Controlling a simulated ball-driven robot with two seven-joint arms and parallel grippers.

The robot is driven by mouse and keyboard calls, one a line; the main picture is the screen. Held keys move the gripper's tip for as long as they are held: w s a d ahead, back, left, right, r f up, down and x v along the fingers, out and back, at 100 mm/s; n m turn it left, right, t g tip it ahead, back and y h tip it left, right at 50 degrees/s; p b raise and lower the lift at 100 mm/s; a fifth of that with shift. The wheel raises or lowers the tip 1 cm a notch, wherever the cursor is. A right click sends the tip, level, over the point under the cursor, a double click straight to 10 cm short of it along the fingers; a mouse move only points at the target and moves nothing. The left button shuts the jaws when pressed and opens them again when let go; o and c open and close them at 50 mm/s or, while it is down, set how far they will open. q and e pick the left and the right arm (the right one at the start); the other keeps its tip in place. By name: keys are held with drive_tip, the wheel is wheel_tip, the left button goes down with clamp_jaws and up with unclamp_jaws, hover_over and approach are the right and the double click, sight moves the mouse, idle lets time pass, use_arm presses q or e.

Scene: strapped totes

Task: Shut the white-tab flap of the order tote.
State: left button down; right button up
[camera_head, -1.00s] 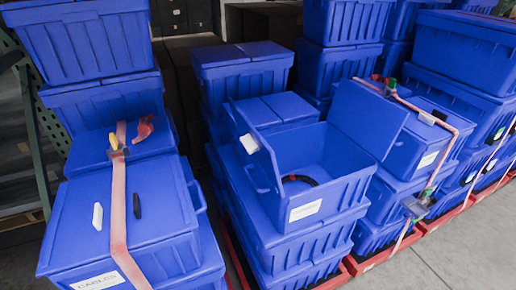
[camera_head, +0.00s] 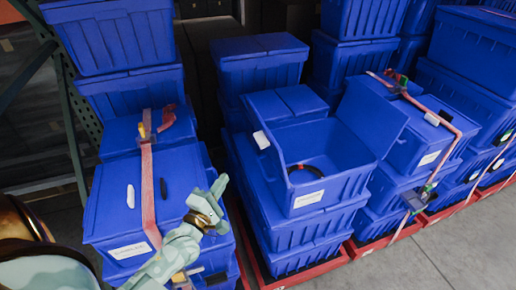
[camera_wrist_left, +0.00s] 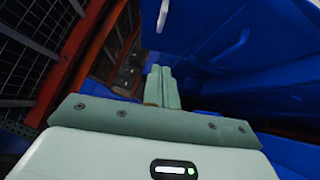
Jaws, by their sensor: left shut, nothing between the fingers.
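The open blue tote (camera_head: 345,187) on the middle stack has a pale label on its front, too small to read. Its left flap stands up and out, with a white tab (camera_head: 262,139) near the top. Its right flap (camera_head: 372,115) also stands up. A dark and red coil (camera_head: 305,172) lies inside. My left gripper (camera_head: 221,183) is shut and empty, left of the open tote and above the right side of the strapped tote. In the left wrist view its fingers (camera_wrist_left: 159,84) are together below a blue panel with a pale tab (camera_wrist_left: 162,15). My right gripper is not in view.
A lidded tote (camera_head: 115,205) with an orange strap, a white tab and a black tab stands at left. More strapped totes (camera_head: 425,135) stand at right. Tall stacks rise behind, and a green rack post is at far left. Grey floor (camera_head: 450,250) is clear at lower right.

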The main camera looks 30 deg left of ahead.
use_arm(q)
approach(261, 140)
drive_tip(key=w+a, duration=0.3)
drive_tip(key=a, duration=0.2)
drive_tip(key=w+d+p, duration=0.1)
drive_tip(key=w+d, duration=0.1)
drive_tip(key=w, duration=0.1)
drive_tip(key=shift+d+f, duration=0.1)
drive_tip(key=shift+d, duration=0.15)
